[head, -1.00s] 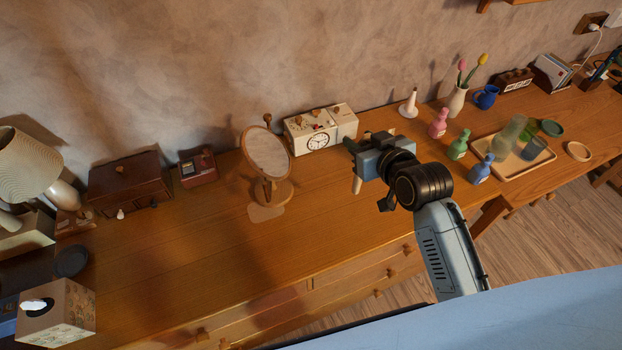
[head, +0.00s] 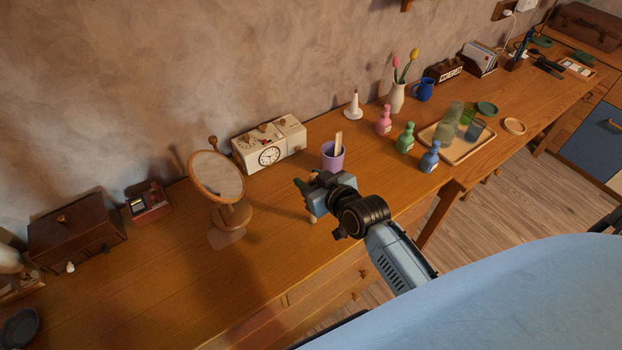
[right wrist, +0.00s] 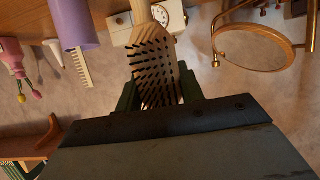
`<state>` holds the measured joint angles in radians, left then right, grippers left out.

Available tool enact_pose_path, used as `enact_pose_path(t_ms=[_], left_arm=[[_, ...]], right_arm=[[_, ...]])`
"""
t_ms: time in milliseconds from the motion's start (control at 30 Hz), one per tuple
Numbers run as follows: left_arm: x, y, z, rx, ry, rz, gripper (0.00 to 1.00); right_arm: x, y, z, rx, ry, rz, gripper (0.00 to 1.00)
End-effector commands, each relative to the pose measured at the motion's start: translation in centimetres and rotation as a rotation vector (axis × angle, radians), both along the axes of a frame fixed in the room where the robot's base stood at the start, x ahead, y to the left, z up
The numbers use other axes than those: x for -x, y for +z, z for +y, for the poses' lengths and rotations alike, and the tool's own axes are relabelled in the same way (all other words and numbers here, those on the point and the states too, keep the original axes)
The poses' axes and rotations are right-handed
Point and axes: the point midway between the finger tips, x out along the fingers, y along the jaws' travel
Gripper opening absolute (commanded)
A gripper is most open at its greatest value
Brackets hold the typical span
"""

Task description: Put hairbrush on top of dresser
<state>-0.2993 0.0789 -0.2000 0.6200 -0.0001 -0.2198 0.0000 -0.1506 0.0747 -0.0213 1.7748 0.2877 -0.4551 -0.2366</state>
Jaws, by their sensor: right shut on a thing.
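The hairbrush (right wrist: 155,68), pale wood with dark bristles, is held between the green fingers of my right gripper (right wrist: 158,98) in the right wrist view. Its bristles face that camera. In the head view my right gripper (head: 308,192) is over the front part of the wooden dresser (head: 150,262), right of the round mirror. Most of the brush is hidden there behind the gripper. I cannot tell whether the brush touches the dresser top. My left gripper is not in view.
A standing mirror (head: 218,178), a cream clock box (head: 268,146) and a purple cup (head: 333,157) holding a comb stand near the gripper. Bottles (head: 405,138) and a tray (head: 455,148) stand farther right. The dresser top left of the gripper, in front of the mirror, is mostly bare.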

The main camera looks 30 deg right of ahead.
Motion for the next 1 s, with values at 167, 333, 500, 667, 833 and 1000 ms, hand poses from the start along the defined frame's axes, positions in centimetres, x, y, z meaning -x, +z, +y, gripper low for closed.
enact_pose_path(t_ms=[167,333,500,667,833,1000], left_arm=[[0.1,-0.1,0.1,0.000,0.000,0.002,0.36],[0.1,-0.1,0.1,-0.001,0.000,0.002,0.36],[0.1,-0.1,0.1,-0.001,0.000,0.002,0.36],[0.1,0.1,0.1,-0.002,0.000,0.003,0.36],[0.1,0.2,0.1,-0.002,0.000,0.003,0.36],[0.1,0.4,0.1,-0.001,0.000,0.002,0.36]], right_arm=[[0.0,-0.3,0.0,0.000,0.000,0.001,0.42],[0.0,-0.3,0.0,0.000,0.000,0.001,0.59],[0.0,-0.3,0.0,0.000,0.000,0.000,0.59],[0.1,0.2,0.0,0.000,0.000,0.000,0.59],[2.3,0.9,-0.4,0.002,-0.001,0.002,0.59],[5.6,2.4,-0.8,0.002,0.000,0.002,0.59]])
